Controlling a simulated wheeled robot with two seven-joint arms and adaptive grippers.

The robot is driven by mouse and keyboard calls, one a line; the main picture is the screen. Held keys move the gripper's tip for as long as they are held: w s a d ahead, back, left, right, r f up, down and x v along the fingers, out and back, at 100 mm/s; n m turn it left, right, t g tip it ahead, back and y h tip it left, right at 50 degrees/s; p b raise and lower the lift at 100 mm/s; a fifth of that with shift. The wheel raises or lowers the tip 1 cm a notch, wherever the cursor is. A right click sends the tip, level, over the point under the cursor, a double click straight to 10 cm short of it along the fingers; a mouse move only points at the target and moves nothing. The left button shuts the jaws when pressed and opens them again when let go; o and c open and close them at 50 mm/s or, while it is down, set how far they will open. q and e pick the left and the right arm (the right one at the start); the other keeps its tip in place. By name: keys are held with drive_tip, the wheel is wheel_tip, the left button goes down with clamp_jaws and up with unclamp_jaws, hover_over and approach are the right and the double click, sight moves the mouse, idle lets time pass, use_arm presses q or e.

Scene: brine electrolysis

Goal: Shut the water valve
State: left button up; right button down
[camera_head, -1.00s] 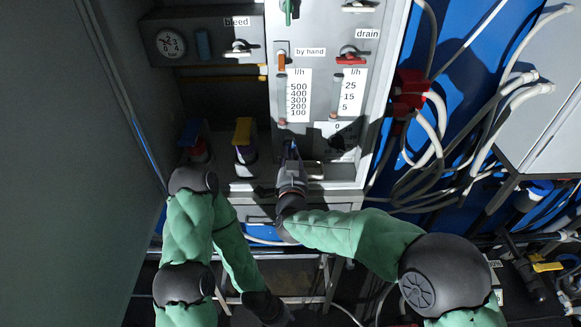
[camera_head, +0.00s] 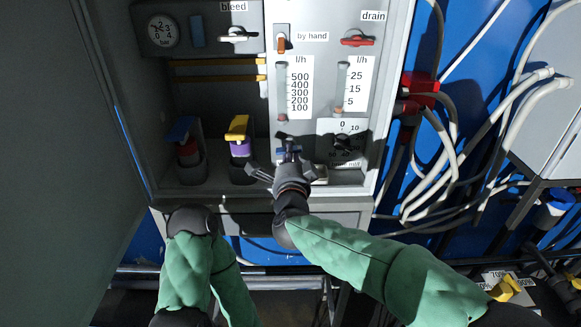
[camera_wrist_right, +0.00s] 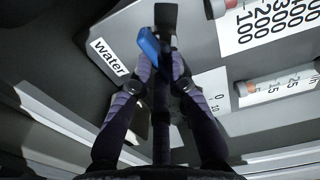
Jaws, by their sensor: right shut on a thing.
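The water valve's blue handle (camera_wrist_right: 149,44) shows in the right wrist view beside the "water" label (camera_wrist_right: 108,58). It lies tilted between the fingertips of my right gripper (camera_wrist_right: 163,72), which is shut on it. In the head view my right gripper (camera_head: 288,152) is at the lower part of the grey panel, below the flow tubes. There it covers most of the valve, with only a little blue showing. My left arm is at the lower left in the head view, and its gripper is not seen.
A red drain valve (camera_head: 358,41), an orange by-hand valve (camera_head: 281,43) and a bleed valve (camera_head: 238,36) are higher up. A dosing dial (camera_head: 345,143) sits close to the right of my right gripper. Yellow-handled (camera_head: 237,128) and blue-handled (camera_head: 182,130) parts stand to the left.

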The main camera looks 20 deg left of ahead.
drive_tip(key=shift+m+b, duration=0.7)
drive_tip(key=shift+m, duration=0.1)
drive_tip(key=c, duration=1.2)
unclamp_jaws()
drive_tip(key=v, duration=1.2)
